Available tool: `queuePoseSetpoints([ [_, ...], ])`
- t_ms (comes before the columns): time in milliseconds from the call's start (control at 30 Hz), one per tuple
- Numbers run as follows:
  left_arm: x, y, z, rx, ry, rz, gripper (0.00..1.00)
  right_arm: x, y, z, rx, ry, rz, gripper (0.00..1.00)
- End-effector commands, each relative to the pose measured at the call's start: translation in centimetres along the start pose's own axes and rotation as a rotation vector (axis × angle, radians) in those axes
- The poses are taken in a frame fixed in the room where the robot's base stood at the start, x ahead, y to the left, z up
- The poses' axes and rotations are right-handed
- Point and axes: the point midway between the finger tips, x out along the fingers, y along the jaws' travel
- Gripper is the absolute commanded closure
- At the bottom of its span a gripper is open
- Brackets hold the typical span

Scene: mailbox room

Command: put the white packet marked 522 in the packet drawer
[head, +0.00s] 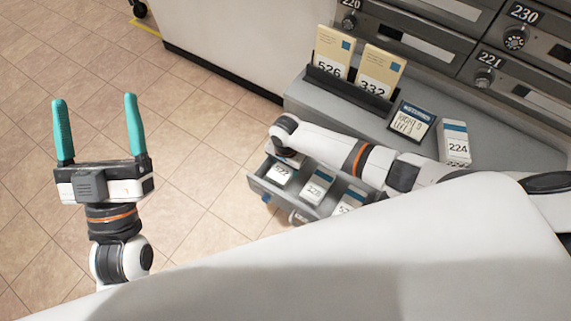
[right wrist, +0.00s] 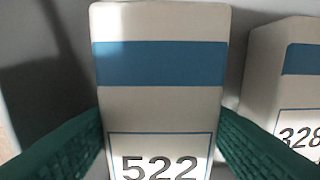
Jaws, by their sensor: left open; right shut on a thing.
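The white packet marked 522 (right wrist: 160,75) has a blue band and fills the middle of the right wrist view. In the head view it shows as the leftmost packet (head: 281,173) at the open grey drawer (head: 284,205). My right gripper (right wrist: 160,145) is shut on it, one green finger at each side. The gripper's wrist partly hides this end of the drawer in the head view. The packet appears upright, but whether it touches the drawer floor cannot be told. My left gripper (head: 95,130) is open and empty over the floor at the left.
A white packet marked 328 (head: 318,186) and another white packet (head: 349,200) stand in the drawer. On the grey counter are a holder with cards 526 (head: 333,52) and 332 (head: 380,70), a dark sign (head: 411,122) and packet 224 (head: 455,142). Mailboxes (head: 490,75) stand behind.

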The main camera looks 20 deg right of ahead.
Motion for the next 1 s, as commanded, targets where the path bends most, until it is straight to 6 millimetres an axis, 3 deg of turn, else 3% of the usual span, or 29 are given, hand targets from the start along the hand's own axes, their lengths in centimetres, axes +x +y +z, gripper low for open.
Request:
queuePoseSetpoints([
  [433,-0.02,-0.09,0.66,-0.002,-0.043,-0.002,0.19,0.26,0.01,0.04,0.0,0.0,0.0,0.7],
  [467,-0.02,-0.09,0.66,-0.002,-0.043,-0.002,0.19,0.26,0.01,0.04,0.0,0.0,0.0,0.39],
  [600,-0.03,-0.09,0.65,-0.002,-0.042,-0.002,0.19,0.26,0.01,0.04,0.0,0.0,0.0,0.19],
  [1000,0.09,0.0,0.08,0.0,0.002,0.0,0.19,-0.27,0.1,0.0,-0.001,0.001,0.003,0.19],
])
